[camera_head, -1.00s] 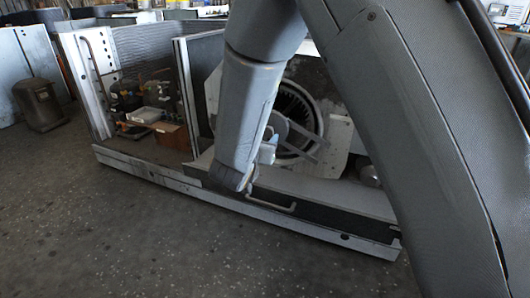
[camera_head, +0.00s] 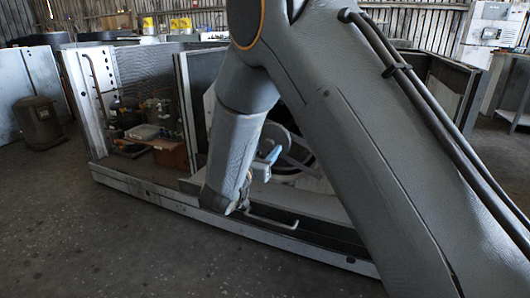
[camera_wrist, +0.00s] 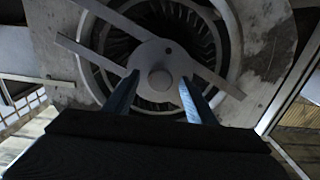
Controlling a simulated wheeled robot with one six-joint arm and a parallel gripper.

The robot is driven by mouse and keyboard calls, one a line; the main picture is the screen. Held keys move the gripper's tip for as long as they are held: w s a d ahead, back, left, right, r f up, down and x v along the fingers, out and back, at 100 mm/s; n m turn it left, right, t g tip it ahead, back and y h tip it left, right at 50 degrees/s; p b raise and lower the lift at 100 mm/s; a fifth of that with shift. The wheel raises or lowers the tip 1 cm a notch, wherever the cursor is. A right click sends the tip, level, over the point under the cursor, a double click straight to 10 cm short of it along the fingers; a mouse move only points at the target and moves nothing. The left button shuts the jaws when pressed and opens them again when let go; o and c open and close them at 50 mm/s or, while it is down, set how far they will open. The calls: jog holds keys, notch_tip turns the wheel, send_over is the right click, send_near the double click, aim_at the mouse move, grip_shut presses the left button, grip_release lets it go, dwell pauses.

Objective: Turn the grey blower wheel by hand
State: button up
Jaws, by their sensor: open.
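The grey blower wheel (camera_wrist: 188,22) fills the top of the wrist view, with dark fins in a round opening. Flat grey bars cross in front of it and meet at a round plate with a central hub (camera_wrist: 160,78). My gripper (camera_wrist: 158,84) is open, with its two blue fingers apart, one on each side of the hub in the picture. I cannot tell whether they touch anything. In the head view, my arm hides much of the wheel (camera_head: 303,150), and my gripper (camera_head: 270,157) shows as a small blue shape in front of it.
The blower sits inside a long open metal housing with a low front rail (camera_head: 250,228). A bent handle (camera_head: 272,221) sticks out near my wrist. A brown box (camera_head: 170,153) and fittings lie in the left bay. The floor (camera_head: 70,230) in front is clear.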

jog(key=shift+w, duration=0.15)
grip_shut()
dwell(0.4)
